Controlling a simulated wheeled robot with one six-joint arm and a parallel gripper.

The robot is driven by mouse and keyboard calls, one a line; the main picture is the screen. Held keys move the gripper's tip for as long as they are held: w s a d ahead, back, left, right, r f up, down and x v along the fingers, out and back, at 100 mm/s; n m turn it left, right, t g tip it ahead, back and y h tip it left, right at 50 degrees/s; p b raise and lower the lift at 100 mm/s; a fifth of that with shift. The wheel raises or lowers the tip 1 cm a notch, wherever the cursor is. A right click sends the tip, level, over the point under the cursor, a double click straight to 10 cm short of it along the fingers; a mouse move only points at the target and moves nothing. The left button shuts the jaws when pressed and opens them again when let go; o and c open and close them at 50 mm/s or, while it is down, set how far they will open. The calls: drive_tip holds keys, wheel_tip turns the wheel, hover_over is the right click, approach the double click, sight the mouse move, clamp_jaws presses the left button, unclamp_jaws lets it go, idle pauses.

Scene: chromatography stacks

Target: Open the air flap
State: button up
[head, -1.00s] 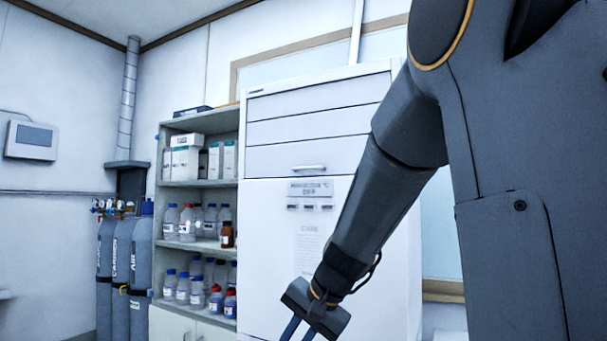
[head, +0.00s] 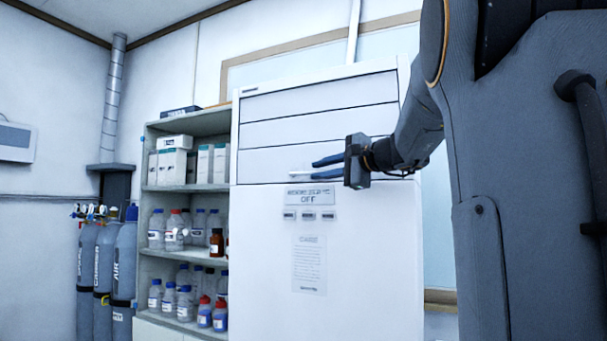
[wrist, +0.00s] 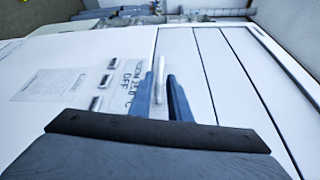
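The air flap (head: 275,160) appears to be the lowest of the white panels on the upper front of the tall white unit, and it looks closed. Its pale bar handle (head: 299,174) runs along the panel's lower part. My gripper (head: 314,169) is at the handle, coming from the right, with its two blue fingers apart. In the wrist view, the handle (wrist: 161,66) shows between the fingertips of my gripper (wrist: 158,80). I cannot tell whether the fingers touch it. The gripper's body and fingers hide the handle's right part in the head view.
Below the flap, a display label (head: 310,196) reads OFF, above small buttons and a paper notice (head: 308,265). An open shelf (head: 190,250) with bottles and boxes stands left of the unit. Gas cylinders (head: 103,270) stand further left.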

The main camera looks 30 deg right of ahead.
sight(307, 173)
drive_tip(key=p+x, duration=0.2)
drive_tip(key=x, duration=0.4)
drive_tip(key=shift+w+a, duration=0.15)
drive_tip(key=shift+w, duration=0.15)
clamp_jaws()
